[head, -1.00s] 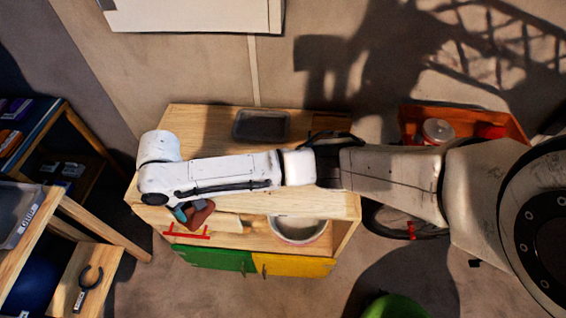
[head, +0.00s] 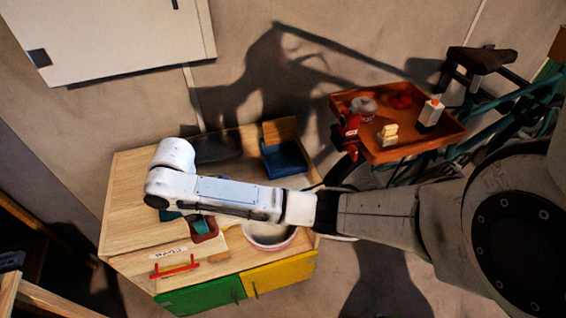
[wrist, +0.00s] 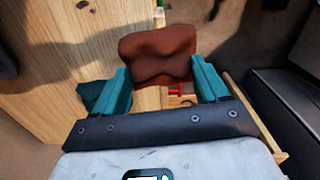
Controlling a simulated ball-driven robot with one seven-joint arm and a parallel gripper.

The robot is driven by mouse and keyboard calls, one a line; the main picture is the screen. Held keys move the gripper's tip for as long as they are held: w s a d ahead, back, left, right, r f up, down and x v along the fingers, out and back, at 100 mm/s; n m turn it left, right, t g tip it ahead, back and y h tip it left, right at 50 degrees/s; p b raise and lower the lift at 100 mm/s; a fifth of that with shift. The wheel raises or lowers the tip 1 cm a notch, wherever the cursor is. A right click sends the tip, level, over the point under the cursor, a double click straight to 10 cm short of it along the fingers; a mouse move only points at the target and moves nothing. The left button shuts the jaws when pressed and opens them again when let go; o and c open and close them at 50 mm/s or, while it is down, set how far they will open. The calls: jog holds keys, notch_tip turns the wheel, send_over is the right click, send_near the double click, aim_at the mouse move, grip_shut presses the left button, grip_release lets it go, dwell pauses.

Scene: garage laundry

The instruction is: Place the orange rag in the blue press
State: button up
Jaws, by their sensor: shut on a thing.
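The rag (wrist: 158,55), reddish-brown to orange, is held between the teal fingers of my gripper (wrist: 163,82) in the wrist view. In the head view my gripper (head: 190,225) hangs at the front of the wooden cabinet, above its red-handled drawer, and the rag (head: 206,232) shows below the arm. A blue open box-like thing (head: 284,160) stands on the back right of the cabinet top, well apart from the rag. It is the only clearly blue thing I see; whether it is the press I cannot tell.
The wooden cabinet (head: 130,195) has a red drawer handle (head: 175,268), a green door (head: 200,296) and a yellow door (head: 280,274). A pinkish-white bowl (head: 270,236) sits near its front, partly under my arm. An orange tray (head: 400,150) with several items stands at the right.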

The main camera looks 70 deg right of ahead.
jog(key=s+d+n, duration=1.7)
jog(key=s+d, duration=0.2)
jog(key=s, duration=0.3)
jog(key=b, duration=0.5)
send_near(284, 162)
jog(key=s+a+f, duration=0.2)
jog(key=s+a, duration=0.1)
jog(key=shift+a+f, duration=0.1)
jog(key=shift+a, duration=0.2)
jog(key=shift+w+d, duration=0.5)
jog(key=shift+d, duration=0.1)
jog(key=w+d, duration=0.2)
jog(key=shift+w+d, duration=0.1)
jog(key=shift+d, duration=0.2)
jog(key=shift+f+p, duration=0.3)
jog(key=shift+f, duration=0.45)
jog(key=shift+f, duration=0.1)
